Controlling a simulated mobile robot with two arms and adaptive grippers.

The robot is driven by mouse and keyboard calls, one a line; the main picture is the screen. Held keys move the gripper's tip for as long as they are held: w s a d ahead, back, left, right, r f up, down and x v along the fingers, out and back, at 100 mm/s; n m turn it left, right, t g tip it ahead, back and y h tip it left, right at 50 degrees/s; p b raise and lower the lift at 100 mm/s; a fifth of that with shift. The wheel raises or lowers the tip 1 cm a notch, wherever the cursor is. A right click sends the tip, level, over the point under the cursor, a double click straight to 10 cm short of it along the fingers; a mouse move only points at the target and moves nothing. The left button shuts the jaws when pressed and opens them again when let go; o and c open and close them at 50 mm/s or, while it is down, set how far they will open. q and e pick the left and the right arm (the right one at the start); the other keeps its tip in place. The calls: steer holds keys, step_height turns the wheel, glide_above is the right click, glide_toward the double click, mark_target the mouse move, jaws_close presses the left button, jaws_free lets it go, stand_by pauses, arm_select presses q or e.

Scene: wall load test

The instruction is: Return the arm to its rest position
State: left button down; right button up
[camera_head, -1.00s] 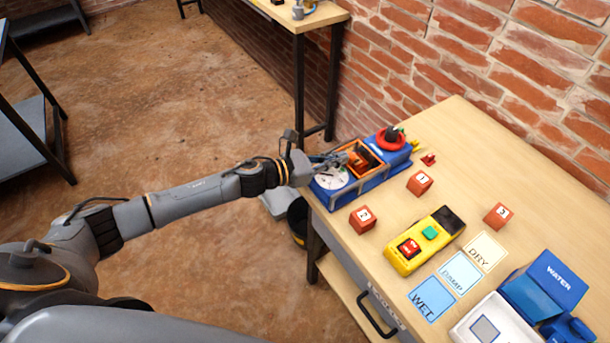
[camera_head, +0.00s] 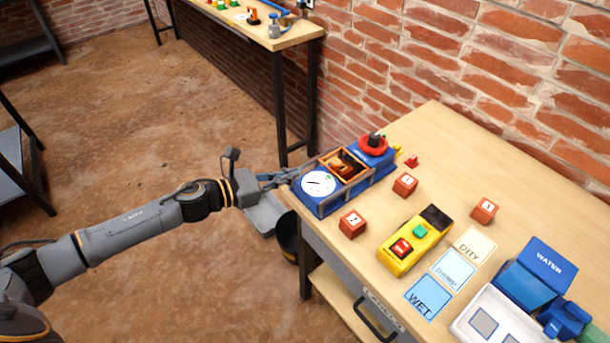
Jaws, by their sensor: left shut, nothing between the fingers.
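My left arm (camera_head: 130,225) reaches in from the left over the floor. My left gripper (camera_head: 287,177) is shut and empty, at the left side of the blue load tester (camera_head: 335,195) on the workbench. I cannot tell whether its tips touch the tester. The tester has a white round dial (camera_head: 318,183), an open wooden box (camera_head: 343,166) with an orange-brown piece in it, and a red ring knob (camera_head: 372,145). My right gripper is not in view.
The workbench (camera_head: 530,200) holds several red numbered blocks, a yellow meter (camera_head: 415,241), DRY, DAMP and WET cards, and a blue WATER box (camera_head: 541,272). A dark bucket (camera_head: 287,238) stands below its left edge. Open floor (camera_head: 110,130) lies left. A second table (camera_head: 275,42) stands behind.

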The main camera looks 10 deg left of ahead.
arm_select(q)
steer(key=a+f+n+t+y+b, duration=0.1)
steer(key=a+f+n+y, duration=0.2)
steer(key=a+f+n, duration=0.45)
steer(key=a+f+n+t+y, duration=0.1)
steer(key=a+f+n+y, duration=0.35)
steer(key=f+n, duration=0.55)
steer(key=s+a+f+n+g+y, duration=0.1)
steer(key=s+a+f+n+y, duration=0.1)
steer(key=s+f+n, duration=0.5)
steer(key=s+a+f+n+g+y, duration=0.1)
steer(key=s+a+f+n+g, duration=0.15)
steer(key=f, duration=0.75)
steer(key=s+d+f+n+g+y, duration=0.25)
steer(key=s+f+n, duration=0.55)
steer(key=s+f, duration=0.6)
steer(key=s+d+f+n+g, duration=0.2)
steer(key=s, duration=0.6)
steer(key=s+d+f+n+g, duration=0.2)
steer(key=s+d+n, duration=0.1)
steer(key=s, duration=0.5)
steer(key=s+d+f+n+g+h, duration=0.1)
steer(key=s+d+f+n+g, duration=0.1)
steer(key=s, duration=0.6)
steer(key=shift+s+d+n, duration=0.15)
steer(key=shift+s+n, duration=0.1)
steer(key=shift+n, duration=0.25)
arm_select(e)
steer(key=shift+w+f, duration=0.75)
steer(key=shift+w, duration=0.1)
